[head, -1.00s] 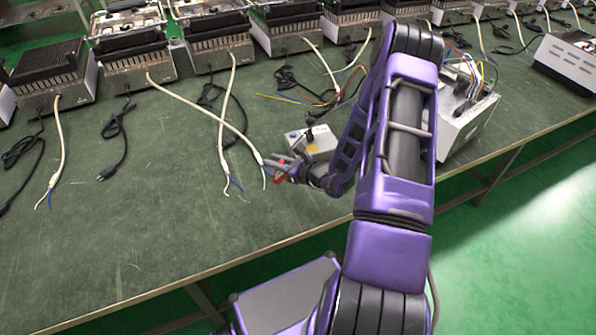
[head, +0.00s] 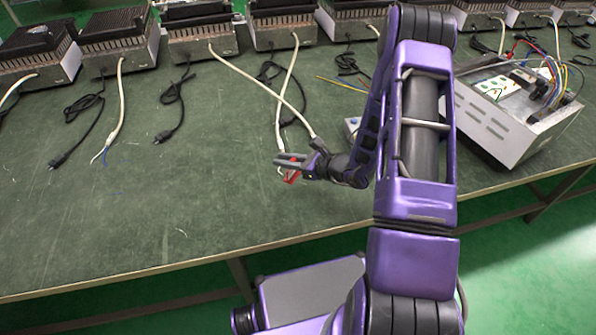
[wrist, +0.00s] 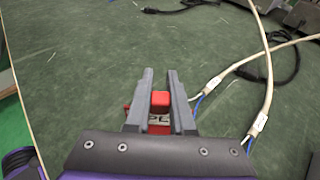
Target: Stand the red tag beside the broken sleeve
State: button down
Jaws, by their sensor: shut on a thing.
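My gripper (head: 284,162) is over the green bench and shut on the red tag (head: 292,177). In the wrist view the tag (wrist: 160,99) sits between the two grey fingers of my gripper (wrist: 160,76); its lower part is partly hidden and shows pale markings. White cable sleeves with bare blue wires at their ends lie to the right of the fingers; one sleeve end (wrist: 208,86) is close, another (wrist: 257,127) is lower right. I cannot tell which sleeve is broken. The tag is apart from both sleeves.
A row of heater units (head: 203,38) with white and black cables stands along the back of the bench (head: 180,225). An opened metal unit (head: 515,115) with coloured wires stands at the right. A small grey box is mostly hidden behind my arm. The left front bench is clear.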

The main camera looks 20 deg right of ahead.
jog(key=shift+f+b, duration=0.45)
jog(key=shift+f, duration=2.85)
jog(key=shift+f, duration=0.1)
jog(key=shift+f, duration=0.15)
jog(key=c, duration=0.8)
grip_release()
